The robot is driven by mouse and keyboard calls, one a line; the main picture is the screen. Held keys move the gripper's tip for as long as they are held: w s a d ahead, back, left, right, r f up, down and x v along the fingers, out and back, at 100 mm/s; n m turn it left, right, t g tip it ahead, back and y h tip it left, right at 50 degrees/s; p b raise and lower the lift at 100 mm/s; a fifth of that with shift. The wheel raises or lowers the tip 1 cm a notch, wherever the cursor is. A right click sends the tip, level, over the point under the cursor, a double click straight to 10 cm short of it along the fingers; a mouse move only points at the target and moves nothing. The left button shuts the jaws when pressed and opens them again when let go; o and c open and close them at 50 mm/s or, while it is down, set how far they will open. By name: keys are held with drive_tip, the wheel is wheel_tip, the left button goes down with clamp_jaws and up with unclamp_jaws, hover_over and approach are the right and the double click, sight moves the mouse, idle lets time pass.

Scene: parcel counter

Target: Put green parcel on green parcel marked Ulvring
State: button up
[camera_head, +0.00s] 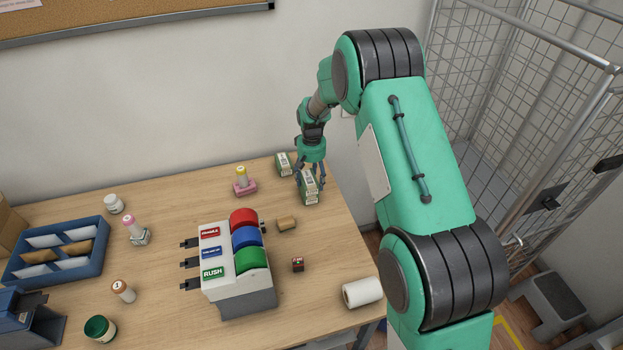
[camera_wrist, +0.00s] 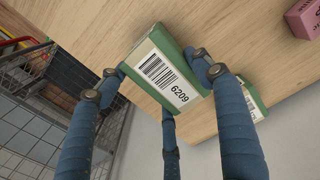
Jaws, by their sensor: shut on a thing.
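My gripper (camera_head: 310,178) is shut on a green parcel (camera_head: 309,193) near the right edge of the counter. In the wrist view the fingers close around this parcel (camera_wrist: 168,72), whose white label shows a barcode and 6209. I cannot tell whether it touches the counter. A second green parcel (camera_head: 283,164) stands just behind and to the left of it, near the wall. No Ulvring marking can be read on either parcel.
A pink block (camera_head: 245,188) with a yellow-topped item stands left of the parcels. A label dispenser (camera_head: 238,290) with coloured rolls, a small brown box (camera_head: 286,223) and a white roll (camera_head: 362,292) stand nearer the front. A wire cage (camera_head: 540,110) is at the right.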

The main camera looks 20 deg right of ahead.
sight(311, 177)
drive_tip(key=o, duration=1.3)
drive_tip(key=shift+r, duration=0.1)
drive_tip(key=shift+r+p, duration=0.4)
drive_tip(key=shift+r, duration=5.65)
